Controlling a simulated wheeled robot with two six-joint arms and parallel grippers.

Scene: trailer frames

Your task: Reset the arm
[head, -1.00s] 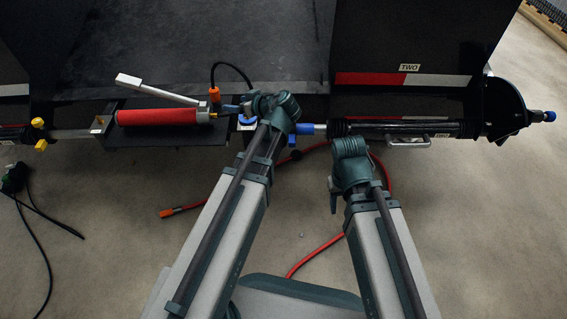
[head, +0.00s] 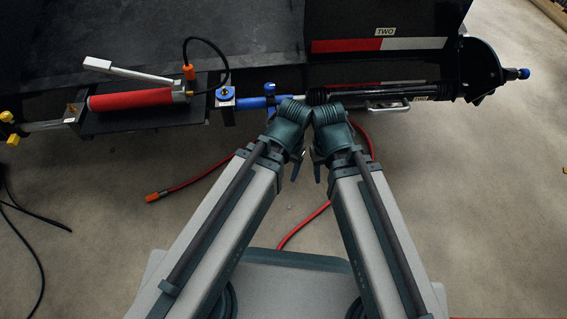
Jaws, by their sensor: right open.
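My two arms come up from the bottom, and their wrists sit side by side at the centre of the head view, almost touching in the picture. My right gripper (head: 318,170) points down below its wrist. It is small and dark, and its jaws look open and empty. My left gripper (head: 298,167) hangs below the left wrist, mostly hidden by it. Its jaws are too small and covered to read. Neither gripper is seen touching the trailer frame parts behind them.
A red cylinder (head: 130,102) with a silver lever (head: 125,68) and a blue fitting (head: 225,96) lie at upper left. A black rod (head: 400,92) runs along the right. A red hose (head: 192,184) lies on the floor. Floor at both sides is largely clear.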

